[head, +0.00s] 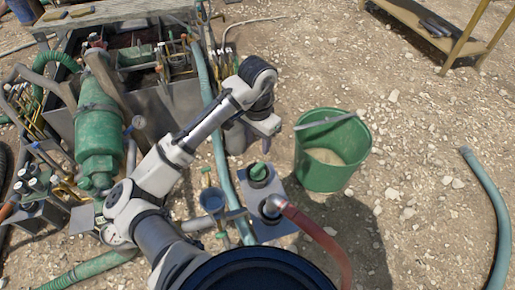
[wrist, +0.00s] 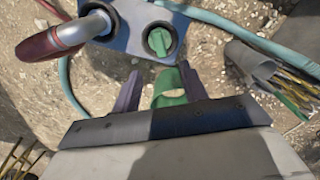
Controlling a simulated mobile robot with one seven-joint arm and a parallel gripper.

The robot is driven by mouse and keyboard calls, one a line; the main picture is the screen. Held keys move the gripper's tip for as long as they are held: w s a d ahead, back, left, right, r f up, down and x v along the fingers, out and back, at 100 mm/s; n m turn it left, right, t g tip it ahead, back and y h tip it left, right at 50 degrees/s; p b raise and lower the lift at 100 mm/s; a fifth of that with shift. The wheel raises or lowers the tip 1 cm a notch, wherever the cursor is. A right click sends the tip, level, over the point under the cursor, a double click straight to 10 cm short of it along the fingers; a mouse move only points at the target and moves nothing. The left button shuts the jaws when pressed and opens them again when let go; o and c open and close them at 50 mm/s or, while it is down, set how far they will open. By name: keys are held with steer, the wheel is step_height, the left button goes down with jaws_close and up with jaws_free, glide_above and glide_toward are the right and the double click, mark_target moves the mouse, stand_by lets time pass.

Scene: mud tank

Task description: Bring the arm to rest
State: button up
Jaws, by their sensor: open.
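My arm reaches up and to the right in the head view, with my gripper (head: 250,143) hanging at its end, left of a green bucket. In the wrist view my gripper (wrist: 162,85) shows two dark fingers spread apart. A green object shows between and below the fingers; I cannot tell whether it lies on the ground beneath them. A metal plate with a round socket holding a green plug (wrist: 160,40) lies beyond the fingertips. The same green plug (head: 259,171) sits just below my gripper in the head view. Nothing is visibly held.
A green bucket (head: 332,153) with sandy contents stands right of my gripper. A red hose (head: 318,240) joins the plate's other socket. The mud tank with a green pump (head: 97,135) is at left. A wooden bench (head: 425,30) is at top right.

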steer(key=shift+r, duration=0.55)
